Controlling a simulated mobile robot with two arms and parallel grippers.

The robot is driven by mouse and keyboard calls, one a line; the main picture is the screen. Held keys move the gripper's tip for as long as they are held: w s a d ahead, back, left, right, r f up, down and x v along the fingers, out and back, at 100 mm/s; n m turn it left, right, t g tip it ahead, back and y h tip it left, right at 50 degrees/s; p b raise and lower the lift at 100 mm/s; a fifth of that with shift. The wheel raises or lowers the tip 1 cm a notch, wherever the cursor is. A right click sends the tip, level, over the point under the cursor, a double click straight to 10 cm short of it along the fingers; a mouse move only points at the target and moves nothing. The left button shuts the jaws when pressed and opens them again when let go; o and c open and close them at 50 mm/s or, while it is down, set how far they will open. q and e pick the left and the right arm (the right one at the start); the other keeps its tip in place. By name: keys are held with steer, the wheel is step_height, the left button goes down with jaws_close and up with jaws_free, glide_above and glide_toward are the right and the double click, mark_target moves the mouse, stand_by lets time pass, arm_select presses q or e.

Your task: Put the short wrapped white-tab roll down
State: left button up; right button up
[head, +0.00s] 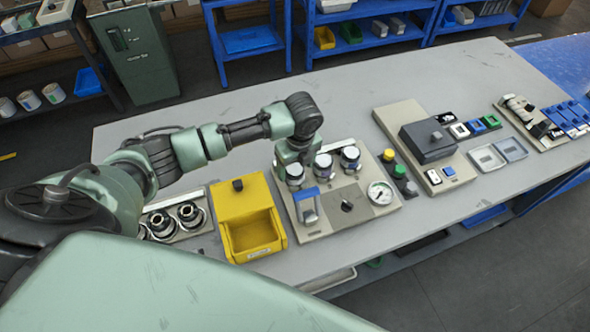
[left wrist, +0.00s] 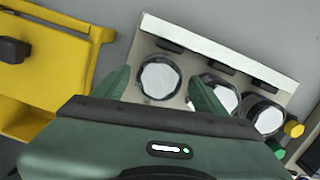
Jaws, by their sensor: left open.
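Three short round rolls with white tops and dark rims stand in a row at the back of a beige panel (head: 330,228): a left roll (head: 295,177), a middle roll (head: 323,165) and a right roll (head: 350,157). I cannot make out a white tab on any. My left gripper (head: 293,160) points down over the left roll. In the left wrist view its open fingers (left wrist: 159,88) are on either side of the left roll (left wrist: 158,77), which stands on the panel. Whether they touch it I cannot tell. My right gripper is not in view.
A yellow bin (head: 252,232) stands left of the panel, beside a tray with metal fittings (head: 189,214). The panel carries a blue-handled part (head: 308,205) and a gauge (head: 380,193). A beige board with a dark box (head: 428,141) lies to the right. Bare grey tabletop (head: 345,95) lies behind.

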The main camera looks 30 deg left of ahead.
mark_target(298, 173)
arm_select(q)
step_height(298, 173, up, 10)
steer(key=d+b, duration=0.1)
steer(key=shift+s+r, duration=0.15)
steer(key=shift+s, duration=0.2)
